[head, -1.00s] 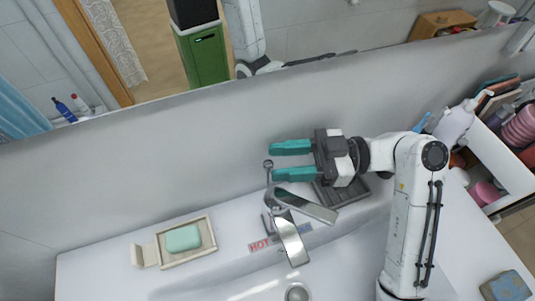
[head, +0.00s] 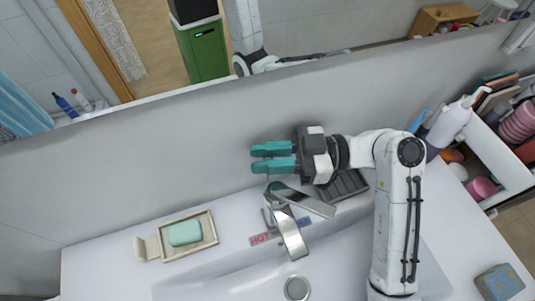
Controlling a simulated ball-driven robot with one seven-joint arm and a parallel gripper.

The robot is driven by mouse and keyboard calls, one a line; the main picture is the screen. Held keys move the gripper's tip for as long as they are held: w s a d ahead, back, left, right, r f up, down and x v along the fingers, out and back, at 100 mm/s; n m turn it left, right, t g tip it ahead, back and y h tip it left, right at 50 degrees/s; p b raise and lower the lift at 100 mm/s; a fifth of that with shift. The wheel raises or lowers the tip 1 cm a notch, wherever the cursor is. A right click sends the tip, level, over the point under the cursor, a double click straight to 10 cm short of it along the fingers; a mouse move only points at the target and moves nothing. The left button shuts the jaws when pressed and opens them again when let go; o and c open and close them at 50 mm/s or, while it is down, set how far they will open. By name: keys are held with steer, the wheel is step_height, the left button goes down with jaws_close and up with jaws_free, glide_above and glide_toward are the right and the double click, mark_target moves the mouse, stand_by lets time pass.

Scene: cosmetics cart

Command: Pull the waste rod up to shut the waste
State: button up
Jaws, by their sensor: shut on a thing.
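The chrome tap (head: 291,232) stands at the back of the white basin, with its lever (head: 305,201) pointing right. My gripper (head: 256,159) is just behind and above the tap, its teal fingers pointing left. The fingers are close together, shut on the waste rod. The rod's knob is hidden by the fingers. The round waste (head: 297,288) is in the basin below the spout; I cannot tell the height of its plug.
A soap dish (head: 211,237) with green soap (head: 185,233) is on the left of the counter. A dark slatted tray (head: 343,186) lies under my wrist. A pump bottle (head: 449,124) and a cart (head: 508,180) of cosmetics are at right. A mirror runs along the back.

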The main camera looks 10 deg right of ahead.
jaws_close()
steer(key=shift+r, duration=1.05)
steer(key=o, duration=0.7)
jaws_free()
steer(key=shift+s+d+b, duration=0.2)
steer(key=shift+d+b, duration=1)
steer(key=shift+d, duration=2.6)
